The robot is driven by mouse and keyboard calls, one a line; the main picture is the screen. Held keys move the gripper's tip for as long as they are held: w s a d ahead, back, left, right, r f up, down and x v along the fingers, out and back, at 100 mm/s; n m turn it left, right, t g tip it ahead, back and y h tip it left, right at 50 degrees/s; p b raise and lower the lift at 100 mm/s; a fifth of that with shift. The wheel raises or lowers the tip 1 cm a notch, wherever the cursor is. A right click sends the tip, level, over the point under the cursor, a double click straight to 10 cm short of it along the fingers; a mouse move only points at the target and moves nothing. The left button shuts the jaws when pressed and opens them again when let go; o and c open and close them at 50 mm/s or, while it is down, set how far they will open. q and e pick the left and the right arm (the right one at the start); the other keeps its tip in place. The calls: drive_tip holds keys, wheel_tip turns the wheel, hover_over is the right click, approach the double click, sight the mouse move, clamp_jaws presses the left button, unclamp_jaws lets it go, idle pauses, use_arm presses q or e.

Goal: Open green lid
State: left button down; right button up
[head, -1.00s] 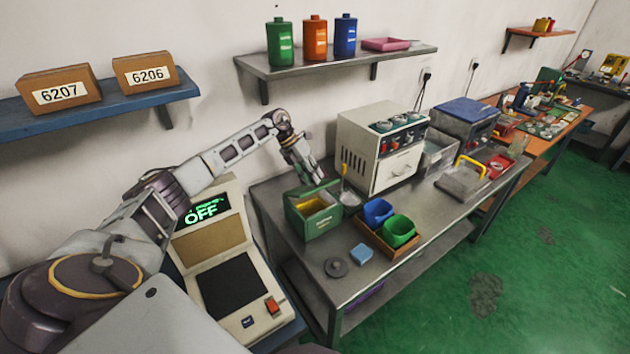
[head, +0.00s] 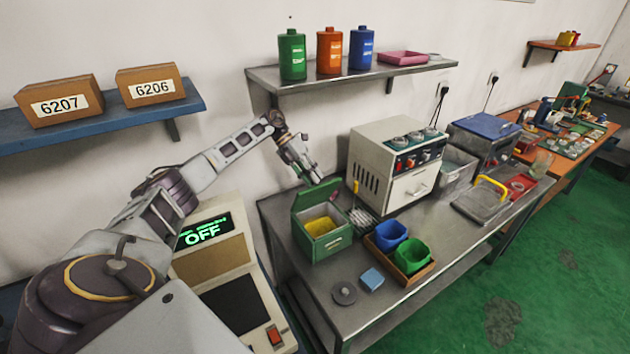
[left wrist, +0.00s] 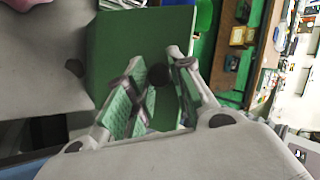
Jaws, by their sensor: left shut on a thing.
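The green box (head: 325,246) stands on the grey bench, with yellow contents (head: 320,227) showing inside. Its green lid (head: 312,199) is raised and tilted up at the back of the box. In the left wrist view the lid (left wrist: 125,45) is a flat green plate with a dark round knob (left wrist: 158,77). My left gripper (head: 314,180) is at the lid's upper edge. In the wrist view its fingers (left wrist: 157,85) are shut on the knob. My right gripper is not in view.
A white machine (head: 394,165) stands right of the box. A wooden tray (head: 402,279) with a blue bin (head: 390,236) and a green bin (head: 412,256) sits in front. A dark disc (head: 344,293) and a blue block (head: 371,279) lie on the bench. A shelf (head: 350,76) hangs above.

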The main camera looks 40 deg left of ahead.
use_arm(q)
drive_tip(key=shift+w+a+f, duration=0.1)
drive_tip(key=shift+a+f, duration=0.05)
drive_tip(key=shift+a, duration=0.25)
drive_tip(key=shift+w+a+f, duration=0.1)
drive_tip(key=shift+a+f, duration=0.05)
drive_tip(key=shift+a, duration=0.25)
drive_tip(key=shift+f, duration=0.1)
drive_tip(key=c, duration=1.4)
unclamp_jaws()
drive_tip(key=shift+a, duration=0.1)
drive_tip(key=shift+c, duration=0.2)
drive_tip(key=shift+o, duration=1)
drive_tip(key=shift+a+f, duration=0.1)
drive_tip(key=shift+a, duration=0.05)
drive_tip(key=shift+w, duration=0.1)
drive_tip(key=shift+w+d, duration=0.2)
drive_tip(key=shift+r, duration=0.25)
drive_tip(key=v, duration=0.7)
drive_tip(key=shift+a, duration=0.15)
